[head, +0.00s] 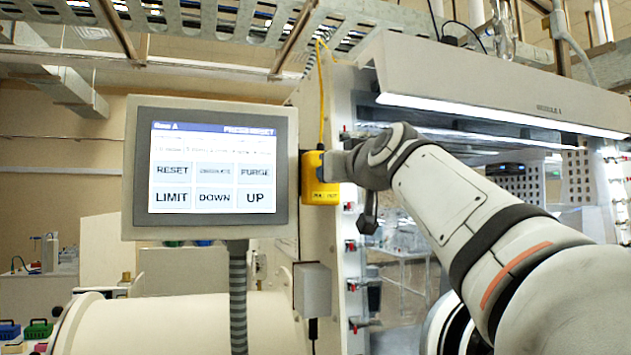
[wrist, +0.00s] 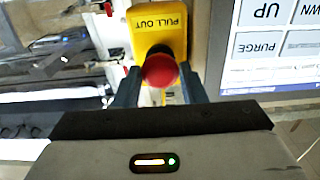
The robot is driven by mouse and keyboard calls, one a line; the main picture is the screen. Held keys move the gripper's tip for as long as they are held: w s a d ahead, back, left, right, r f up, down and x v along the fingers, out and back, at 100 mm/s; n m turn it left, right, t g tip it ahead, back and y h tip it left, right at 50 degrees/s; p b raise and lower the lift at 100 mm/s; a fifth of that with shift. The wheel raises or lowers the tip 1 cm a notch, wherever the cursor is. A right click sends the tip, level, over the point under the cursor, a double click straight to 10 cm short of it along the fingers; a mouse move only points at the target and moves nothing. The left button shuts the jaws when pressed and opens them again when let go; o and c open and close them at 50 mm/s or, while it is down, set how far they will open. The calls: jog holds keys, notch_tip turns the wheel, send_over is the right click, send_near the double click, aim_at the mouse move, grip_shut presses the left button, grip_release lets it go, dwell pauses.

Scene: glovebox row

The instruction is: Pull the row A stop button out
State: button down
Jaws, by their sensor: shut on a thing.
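The row A stop button is a red round knob (wrist: 160,70) on a yellow box (wrist: 158,30) marked "PULL OUT" in the wrist view, where the picture is upside down. In the head view the yellow box (head: 320,192) is fixed to the glovebox post, right of the screen; the red knob is hidden there behind my arm's end. My gripper (wrist: 160,82) has a dark finger on each side of the red knob and is shut on it. In the head view my gripper (head: 334,166) reaches the box from the right.
A touch screen (head: 212,172) with RESET, LIMIT, DOWN, UP and PURGE keys stands just left of the yellow box. A yellow cable (head: 321,95) runs up from the box. A grey box (head: 312,290) sits below. Red-tipped fittings (head: 351,245) line the glovebox edge.

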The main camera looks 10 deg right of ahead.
jog(key=c, duration=1.3)
grip_release()
jog(key=o, duration=0.3)
jog(key=shift+s, duration=0.25)
jog(key=shift+o, duration=0.5)
jog(key=shift+w, duration=0.15)
jog(key=s+d+b, duration=0.1)
jog(key=s+b, duration=0.2)
jog(key=s, duration=0.4)
jog(key=shift+s+d, duration=0.15)
jog(key=shift+s, duration=0.25)
